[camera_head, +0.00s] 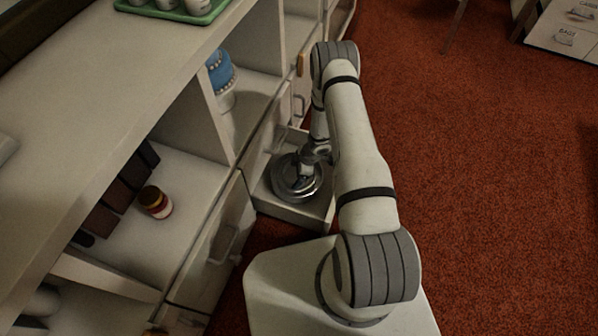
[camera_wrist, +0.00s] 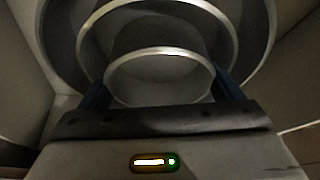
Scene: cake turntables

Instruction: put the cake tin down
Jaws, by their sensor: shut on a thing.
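The cake tin (camera_head: 284,180) is a round, shiny silver tin with ring-like steps. It is at an open, pale drawer (camera_head: 300,217) low on the cabinet front. My gripper (camera_head: 302,182) points down at the tin's middle and is shut on it. In the wrist view, the tin (camera_wrist: 160,52) shows as pale concentric rims between the blue fingers of my gripper (camera_wrist: 162,92). The tin's underside is hidden, so I cannot tell whether it touches the drawer floor.
The pale counter (camera_head: 80,95) and its open shelves run along the left. A red-and-white jar (camera_head: 155,202) and a blue item (camera_head: 220,72) stand on shelves. A green tray (camera_head: 172,10) with cups is on top.

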